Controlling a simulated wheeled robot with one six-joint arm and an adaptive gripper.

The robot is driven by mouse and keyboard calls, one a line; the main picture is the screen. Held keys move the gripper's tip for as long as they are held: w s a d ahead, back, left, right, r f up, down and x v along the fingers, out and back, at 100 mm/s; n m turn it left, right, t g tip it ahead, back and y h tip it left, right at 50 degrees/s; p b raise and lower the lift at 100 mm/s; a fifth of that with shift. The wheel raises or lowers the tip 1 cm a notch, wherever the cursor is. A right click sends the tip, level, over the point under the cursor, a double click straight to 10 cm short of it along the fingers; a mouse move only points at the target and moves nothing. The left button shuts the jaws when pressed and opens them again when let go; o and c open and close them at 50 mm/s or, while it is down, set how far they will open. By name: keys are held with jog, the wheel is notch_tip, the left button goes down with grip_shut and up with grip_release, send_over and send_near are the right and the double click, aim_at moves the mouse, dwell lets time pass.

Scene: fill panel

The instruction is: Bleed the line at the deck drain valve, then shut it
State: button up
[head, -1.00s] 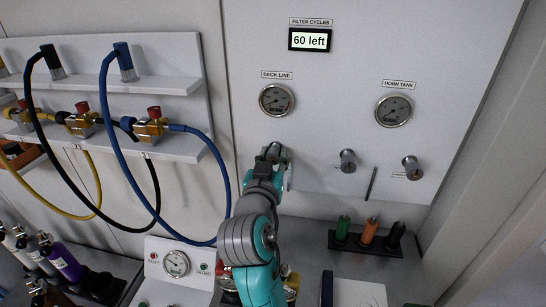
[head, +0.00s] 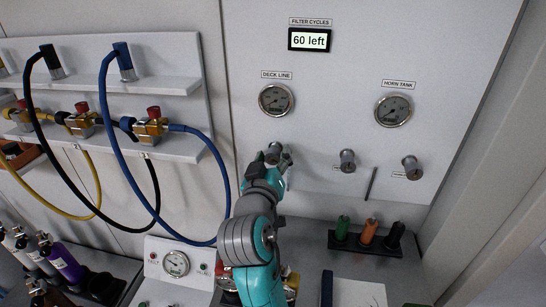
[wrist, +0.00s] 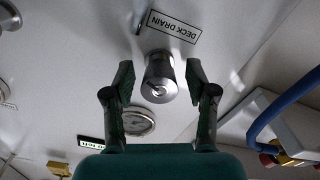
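The deck drain valve (wrist: 160,77) is a round metal knob with a mark on its face, below the DECK DRAIN label (wrist: 173,27) that appears upside down in the wrist view. In the head view the knob (head: 277,149) sits on the panel under the deck line gauge (head: 276,99). My gripper (wrist: 160,84) is open, with one finger on each side of the knob and a visible gap on both sides. In the head view my gripper (head: 274,162) is at the knob and partly hides it. The deck line gauge needle is too small to read.
Two other knobs (head: 347,160) (head: 411,166) stand to the right, under the horn tank gauge (head: 393,110). The display (head: 310,40) reads "60 left". A blue hose (head: 228,185) hangs close to my arm on the left. A rack of coloured tools (head: 367,242) stands on the bench at right.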

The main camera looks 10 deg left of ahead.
jog(key=s, duration=1.2)
jog(key=shift+a, duration=0.2)
dwell(4.0)
